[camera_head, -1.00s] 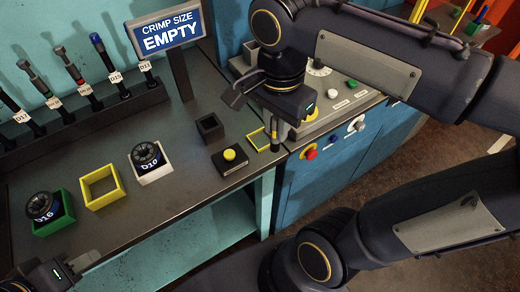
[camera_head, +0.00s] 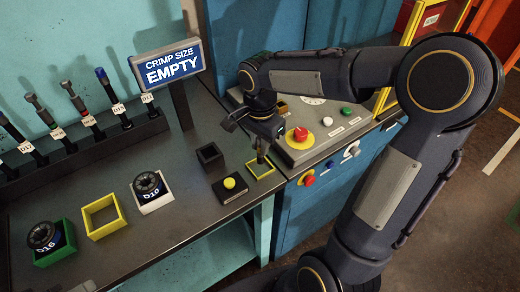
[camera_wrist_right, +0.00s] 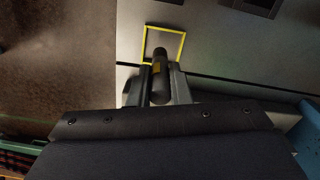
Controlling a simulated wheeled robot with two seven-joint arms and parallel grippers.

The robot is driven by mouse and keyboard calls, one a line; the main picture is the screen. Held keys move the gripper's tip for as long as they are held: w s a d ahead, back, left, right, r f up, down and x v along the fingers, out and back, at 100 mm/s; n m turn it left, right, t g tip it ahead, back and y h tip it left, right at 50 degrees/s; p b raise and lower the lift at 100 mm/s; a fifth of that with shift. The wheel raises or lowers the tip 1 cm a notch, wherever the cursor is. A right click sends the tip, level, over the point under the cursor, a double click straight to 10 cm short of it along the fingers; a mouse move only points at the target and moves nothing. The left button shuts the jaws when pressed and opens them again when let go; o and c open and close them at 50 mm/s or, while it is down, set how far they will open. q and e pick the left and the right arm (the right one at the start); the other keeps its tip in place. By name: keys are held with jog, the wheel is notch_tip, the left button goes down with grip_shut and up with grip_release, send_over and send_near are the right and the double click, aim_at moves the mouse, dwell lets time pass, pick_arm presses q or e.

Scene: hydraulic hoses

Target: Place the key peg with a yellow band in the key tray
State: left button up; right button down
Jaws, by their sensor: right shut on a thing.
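My right gripper (camera_head: 262,140) is shut on a dark, upright key peg (camera_head: 260,154) near the front edge of the bench. In the right wrist view the peg (camera_wrist_right: 160,58) sits between the fingers (camera_wrist_right: 160,84), and its yellow band shows near the fingertips. The peg's end is over the flat, yellow-edged square tray (camera_head: 250,169). This tray also shows in the wrist view (camera_wrist_right: 183,47), and looks empty apart from the peg's end. I cannot tell whether the peg touches the tray. Only a small piece at the bottom left edge may be my left gripper.
A black box with a yellow button (camera_head: 229,184) and a small dark open box (camera_head: 209,154) stand close left. A control panel with a red button (camera_head: 300,134) is right. A yellow-rimmed box (camera_head: 103,216) and a rack of tools (camera_head: 70,150) are further left.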

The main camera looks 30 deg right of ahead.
aim_at(260, 159)
jog(key=shift+w+d+f, duration=0.1)
jog(key=shift+w+f, duration=0.05)
jog(key=shift+f, duration=1.6)
jog(key=shift+f, duration=0.15)
jog(key=c, duration=1.3)
grip_release()
jog(key=shift+c, duration=0.2)
